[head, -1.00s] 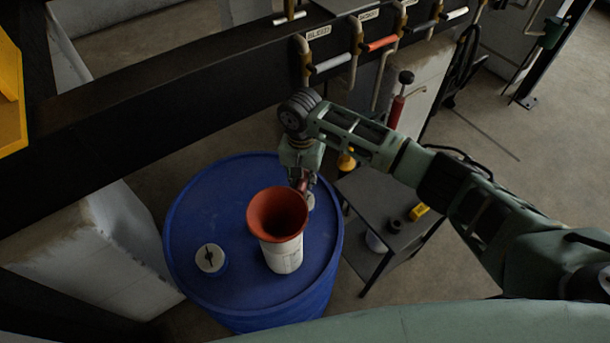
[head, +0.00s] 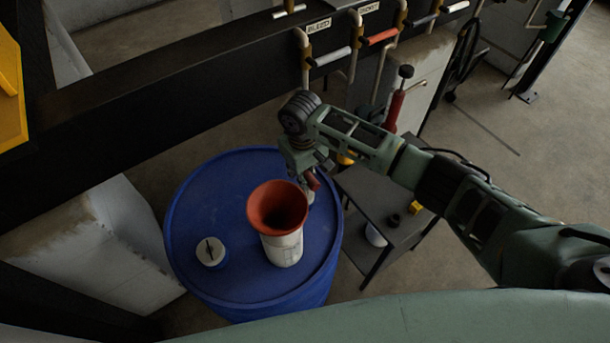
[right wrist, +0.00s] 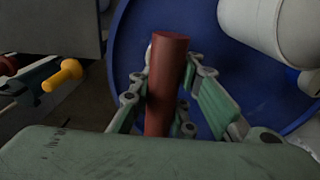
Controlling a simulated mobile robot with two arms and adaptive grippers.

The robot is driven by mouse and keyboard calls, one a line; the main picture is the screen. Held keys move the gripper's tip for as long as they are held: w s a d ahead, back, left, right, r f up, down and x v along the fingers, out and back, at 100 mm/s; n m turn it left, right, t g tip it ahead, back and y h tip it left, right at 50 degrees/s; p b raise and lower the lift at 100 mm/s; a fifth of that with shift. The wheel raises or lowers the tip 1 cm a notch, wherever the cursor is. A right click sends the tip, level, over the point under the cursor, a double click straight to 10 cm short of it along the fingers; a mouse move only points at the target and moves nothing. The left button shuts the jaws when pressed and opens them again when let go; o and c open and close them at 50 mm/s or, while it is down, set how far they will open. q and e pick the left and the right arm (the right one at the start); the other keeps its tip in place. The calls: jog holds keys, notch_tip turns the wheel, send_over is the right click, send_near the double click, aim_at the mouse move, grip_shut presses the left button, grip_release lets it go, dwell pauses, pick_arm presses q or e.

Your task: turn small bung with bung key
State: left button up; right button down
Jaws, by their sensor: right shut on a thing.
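A blue drum (head: 200,205) stands upright. A white round cap with a dark bar across it (head: 211,252) sits on the left of its lid; I cannot tell whether it is the small bung. My right gripper (head: 312,180) is over the drum's far right rim, shut on a red-brown cylindrical handle, which I take for the bung key. The handle (right wrist: 165,85) stands between the fingers in the right wrist view. The key's lower end and whatever is below it are hidden. My left gripper is out of view.
A red funnel (head: 277,207) on a white container (head: 284,248) stands on the lid, close to my right gripper. A dark side table (head: 375,210) with small items is right of the drum. Pipes with coloured valve handles (head: 380,37) run behind.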

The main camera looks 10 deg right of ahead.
jog(key=n, duration=0.6)
jog(key=shift+w+r, duration=0.1)
jog(key=shift+r, duration=2.5)
